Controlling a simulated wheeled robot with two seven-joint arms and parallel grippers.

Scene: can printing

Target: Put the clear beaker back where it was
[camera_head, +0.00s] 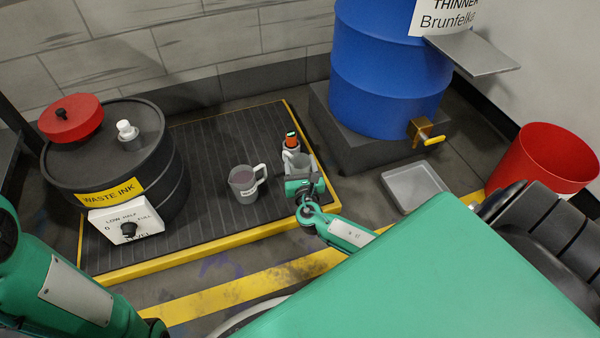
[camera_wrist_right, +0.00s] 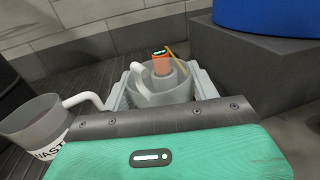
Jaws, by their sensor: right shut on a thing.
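The clear beaker (camera_head: 302,162), a translucent grey jug with a white handle, is at the right part of the black ribbed mat. My right gripper (camera_head: 303,184) is shut on it, with pale fingers on both sides in the right wrist view, where the beaker (camera_wrist_right: 165,88) looks upright. I cannot tell whether its base touches the mat. A second jug (camera_head: 243,184) with a white handle and dark contents stands on the mat to its left; its label starting "WAST" shows in the right wrist view (camera_wrist_right: 38,125). My left arm shows at lower left, its gripper out of view.
An orange-topped object (camera_head: 291,140) stands just behind the beaker. A waste ink drum (camera_head: 165,165) with a red funnel (camera_head: 70,117) is at left. A blue thinner drum (camera_head: 385,75) with a brass tap, a grey tray (camera_head: 413,187) and a red bin (camera_head: 545,160) are at right.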

